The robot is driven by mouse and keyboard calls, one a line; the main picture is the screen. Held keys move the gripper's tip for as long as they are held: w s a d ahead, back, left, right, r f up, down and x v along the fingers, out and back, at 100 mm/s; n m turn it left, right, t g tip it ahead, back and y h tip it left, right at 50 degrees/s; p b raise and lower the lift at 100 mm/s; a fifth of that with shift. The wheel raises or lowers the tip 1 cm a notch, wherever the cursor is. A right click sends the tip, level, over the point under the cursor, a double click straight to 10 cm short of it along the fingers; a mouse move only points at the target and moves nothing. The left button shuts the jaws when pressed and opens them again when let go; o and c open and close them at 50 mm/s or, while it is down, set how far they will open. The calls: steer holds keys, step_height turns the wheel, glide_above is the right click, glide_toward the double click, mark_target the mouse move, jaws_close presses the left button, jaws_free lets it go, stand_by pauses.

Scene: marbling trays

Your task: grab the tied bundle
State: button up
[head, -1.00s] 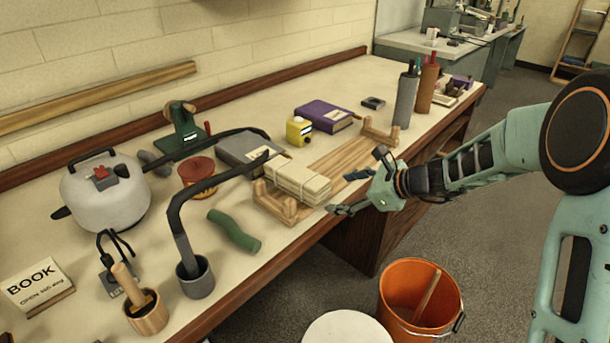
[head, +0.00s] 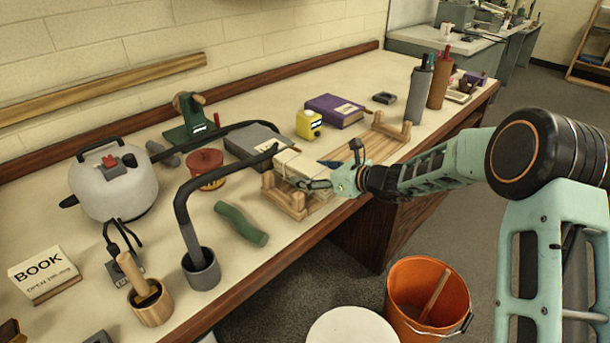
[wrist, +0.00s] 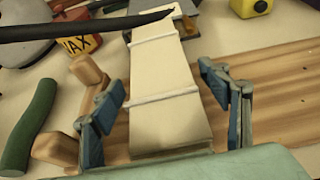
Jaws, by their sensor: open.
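The tied bundle (head: 298,168) is a cream stack of flat pieces with white string around it. It lies on a wooden board with end posts (head: 350,158). In the wrist view the bundle (wrist: 165,100) runs up the middle, between the two blue fingers of my open gripper (wrist: 168,115). A finger is on each side of it, with a visible gap on the right and a smaller one on the left. In the head view my gripper (head: 328,176) is at the bundle's right end and partly hides it.
A black bent arm (head: 190,210) rising from a grey cup reaches over the bundle's far end; it crosses the wrist view's top. An orange bucket (head: 428,290) stands on the floor.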

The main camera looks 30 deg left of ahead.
steer(key=x, duration=0.2)
steer(key=shift+w+a+f, duration=0.15)
steer(key=shift+a, duration=0.15)
steer(key=c, duration=1.6)
